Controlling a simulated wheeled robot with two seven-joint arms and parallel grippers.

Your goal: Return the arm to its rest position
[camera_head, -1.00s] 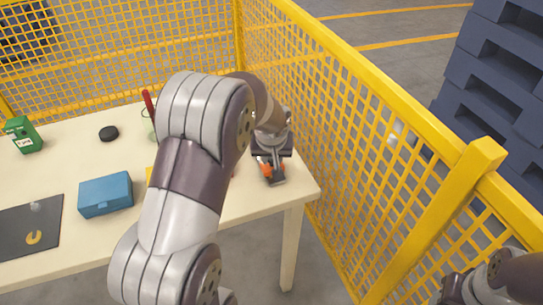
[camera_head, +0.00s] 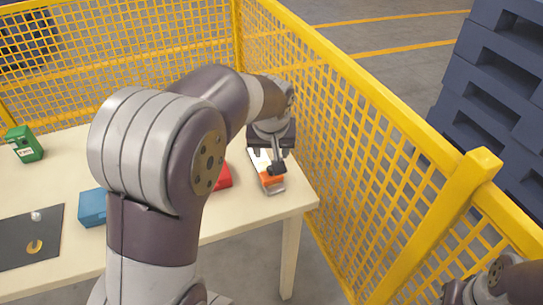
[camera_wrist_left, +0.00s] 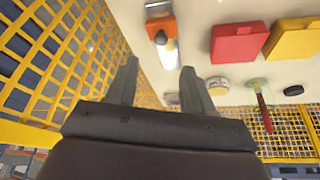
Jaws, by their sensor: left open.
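My left arm comes in from the lower left in the head view and reaches over the table (camera_head: 55,175). My left gripper (camera_head: 272,160) is over the table's right end, above an orange and grey tool (camera_head: 271,182). In the left wrist view its two fingers (camera_wrist_left: 158,72) stand apart with nothing held between them. The orange tool (camera_wrist_left: 160,24) lies beyond the fingertips there, apart from them. Part of my right arm shows at the lower right of the head view; its gripper's opening cannot be made out.
A red box (camera_head: 223,178) is partly hidden behind my arm; a yellow box (camera_wrist_left: 294,38) is beside it in the wrist view. A blue box (camera_head: 92,207), dark mat (camera_head: 30,250) and green box (camera_head: 24,144) are further left. Yellow mesh fence (camera_head: 350,130) runs close along the table's right.

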